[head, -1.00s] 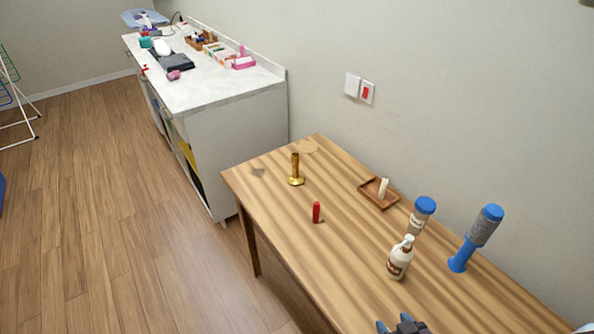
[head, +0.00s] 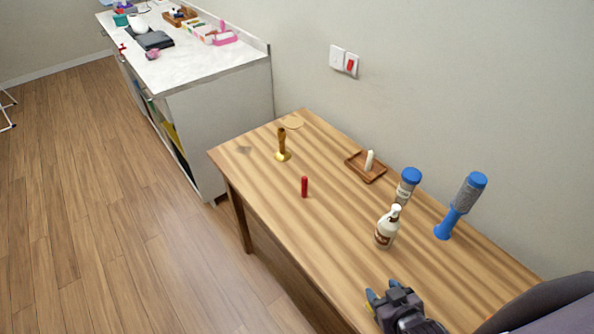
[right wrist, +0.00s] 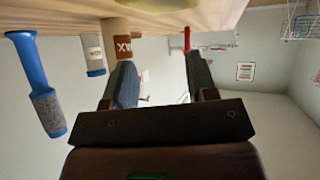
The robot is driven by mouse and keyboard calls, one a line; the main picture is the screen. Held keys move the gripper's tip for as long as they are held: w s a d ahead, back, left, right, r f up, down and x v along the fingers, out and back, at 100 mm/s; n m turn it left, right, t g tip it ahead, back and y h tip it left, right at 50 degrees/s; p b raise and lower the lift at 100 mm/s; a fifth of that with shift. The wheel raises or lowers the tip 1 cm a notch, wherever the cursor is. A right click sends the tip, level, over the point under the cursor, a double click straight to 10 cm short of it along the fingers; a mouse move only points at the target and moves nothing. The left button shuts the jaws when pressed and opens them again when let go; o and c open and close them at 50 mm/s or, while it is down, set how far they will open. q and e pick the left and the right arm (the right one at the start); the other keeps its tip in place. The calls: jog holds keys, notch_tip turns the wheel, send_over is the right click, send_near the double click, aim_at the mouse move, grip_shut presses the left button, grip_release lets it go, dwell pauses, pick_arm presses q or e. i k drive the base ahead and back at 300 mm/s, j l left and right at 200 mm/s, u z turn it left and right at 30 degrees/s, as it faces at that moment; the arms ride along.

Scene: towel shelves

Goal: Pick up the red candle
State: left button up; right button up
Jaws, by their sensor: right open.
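The red candle (head: 304,187) stands upright on the wooden table (head: 330,225), near its left long edge. In the right wrist view, which looks upside down, the red candle (right wrist: 187,38) shows beyond one fingertip. My right gripper (head: 382,290) is over the near part of the table, open and empty, with a clear gap to the candle. Its spread fingers also show in the right wrist view (right wrist: 158,62). My left gripper is in neither view.
A blue-lidded jar (head: 408,184), a blue-handled tool (head: 460,205), a tray (head: 376,177) with a white candle (head: 369,160), and a brass holder (head: 282,146) stand further off. A white counter (head: 215,100) is beyond.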

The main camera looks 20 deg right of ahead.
aim_at(304, 179)
jog(key=k, duration=0.3)
jog(key=i+j+z, duration=0.15)
jog(key=j, duration=0.3)
jog(key=i+j+z, duration=0.1)
jog(key=j, duration=0.25)
jog(key=i+j+z, duration=0.1)
jog(key=i+j, duration=0.15)
jog(key=j, duration=0.15)
jog(key=i+j+z, duration=0.15)
jog(key=j, duration=0.25)
jog(key=i+j+z, duration=0.1)
jog(key=j, duration=0.3)
jog(key=i, duration=0.1)
